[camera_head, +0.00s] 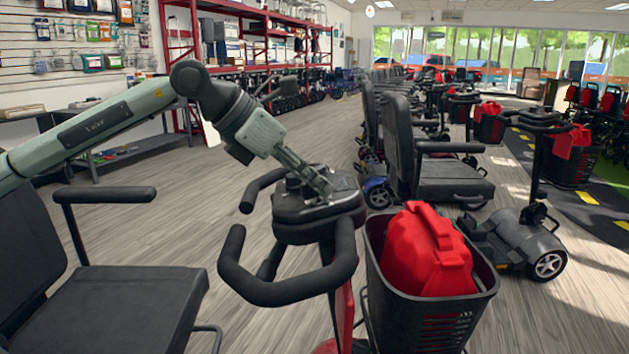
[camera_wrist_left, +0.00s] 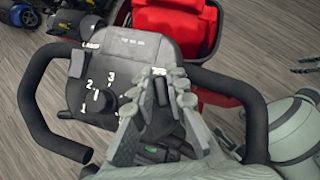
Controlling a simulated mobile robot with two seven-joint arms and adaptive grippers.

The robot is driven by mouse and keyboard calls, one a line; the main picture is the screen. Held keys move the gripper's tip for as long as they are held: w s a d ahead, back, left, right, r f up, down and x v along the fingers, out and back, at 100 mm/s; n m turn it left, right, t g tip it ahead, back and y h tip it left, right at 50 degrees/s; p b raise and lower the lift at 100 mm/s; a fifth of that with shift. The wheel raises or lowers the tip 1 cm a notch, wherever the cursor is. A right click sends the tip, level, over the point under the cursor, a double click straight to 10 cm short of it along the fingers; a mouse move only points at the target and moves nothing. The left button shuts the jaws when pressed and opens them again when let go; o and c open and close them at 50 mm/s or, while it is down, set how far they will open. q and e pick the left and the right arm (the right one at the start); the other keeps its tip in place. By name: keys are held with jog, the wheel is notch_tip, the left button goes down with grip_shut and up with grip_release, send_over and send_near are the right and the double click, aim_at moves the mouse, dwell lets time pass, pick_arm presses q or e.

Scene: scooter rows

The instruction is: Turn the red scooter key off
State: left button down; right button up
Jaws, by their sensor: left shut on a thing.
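The red scooter's black control console (camera_head: 322,205) stands on its tiller between two looped black handlebars (camera_head: 285,290). A strip of its red body (camera_head: 345,310) shows below. My left gripper (camera_head: 322,188) comes down from the upper left onto the console top. In the left wrist view, the console (camera_wrist_left: 130,50) carries a dial (camera_wrist_left: 103,100) marked with white numbers. My left gripper (camera_wrist_left: 157,85) is shut on the key beside that dial. The fingers hide the key, so its turn position cannot be told. Grey parts at the right edge of the wrist view may be my right gripper (camera_wrist_left: 305,63).
A black seat (camera_head: 110,300) is at the lower left. More scooters (camera_head: 430,160) stand in rows behind. Bare floor lies to the left of the console.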

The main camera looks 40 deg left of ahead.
pick_arm(q)
jog(key=shift+n+y, duration=0.4)
jog(key=shift+n, duration=0.3)
jog(key=c, duration=1.5)
grip_release()
jog(key=shift+c, duration=0.2)
jog(key=shift+a, duration=0.1)
jog(key=v, duration=1.2)
